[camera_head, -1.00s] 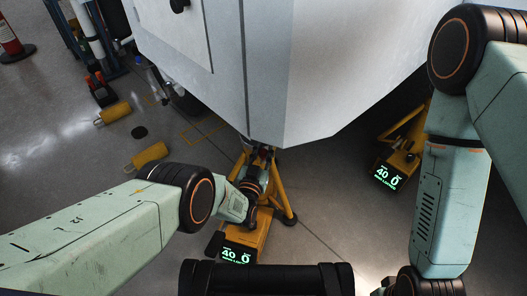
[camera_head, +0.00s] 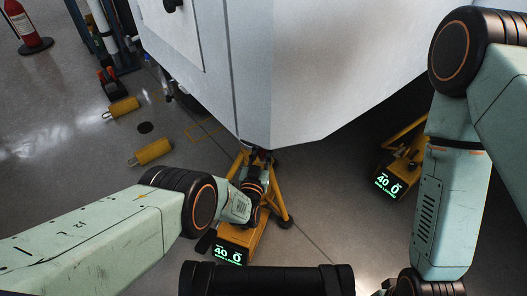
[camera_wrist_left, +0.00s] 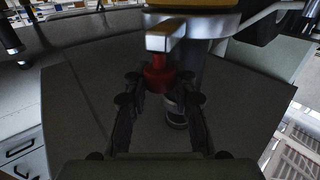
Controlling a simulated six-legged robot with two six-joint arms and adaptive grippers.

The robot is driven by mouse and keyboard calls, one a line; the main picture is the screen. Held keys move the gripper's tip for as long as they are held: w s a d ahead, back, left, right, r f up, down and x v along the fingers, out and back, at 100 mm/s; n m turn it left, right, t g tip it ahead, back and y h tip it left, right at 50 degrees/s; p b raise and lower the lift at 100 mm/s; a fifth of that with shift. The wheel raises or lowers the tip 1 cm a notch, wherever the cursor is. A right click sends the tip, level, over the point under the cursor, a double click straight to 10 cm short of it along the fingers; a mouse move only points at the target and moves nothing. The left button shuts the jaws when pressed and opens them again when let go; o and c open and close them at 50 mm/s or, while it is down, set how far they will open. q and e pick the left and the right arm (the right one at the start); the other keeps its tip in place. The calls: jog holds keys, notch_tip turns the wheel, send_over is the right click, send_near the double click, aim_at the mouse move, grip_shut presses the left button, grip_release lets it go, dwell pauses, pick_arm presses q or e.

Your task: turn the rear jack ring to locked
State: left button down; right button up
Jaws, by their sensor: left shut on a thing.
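A yellow jack (camera_head: 241,238) with splayed legs stands under the pale hull, with a lit display reading 40 and 0 at its foot. My left gripper (camera_head: 260,160) is at the top of this jack, and my wrist partly hides it. In the left wrist view a silver collar (camera_wrist_left: 215,24) with a bright block-like arm carries a red knob (camera_wrist_left: 158,77). The fingers of my left gripper (camera_wrist_left: 158,92) are on either side of the red knob and shut on it. My right arm hangs at the right; its gripper is out of view.
The hull (camera_head: 300,75) fills the space above the jack. A second yellow jack (camera_head: 396,165) with a similar display stands at right. Floor between the jacks is clear.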

pick_arm(q)
jog(key=shift+s+d+f, duration=0.25)
jog(key=shift+d, duration=0.05)
jog(key=c, duration=1.4)
grip_release()
jog(key=shift+c, duration=0.2)
jog(key=o, duration=0.3)
jog(key=shift+w+a+r, duration=0.1)
jog(key=shift+o, duration=0.3)
jog(key=shift+w, duration=0.1)
jog(key=shift+a+r, duration=0.1)
jog(key=s+a, duration=0.2)
jog(key=s, duration=1)
jog(key=shift+w+a, duration=0.1)
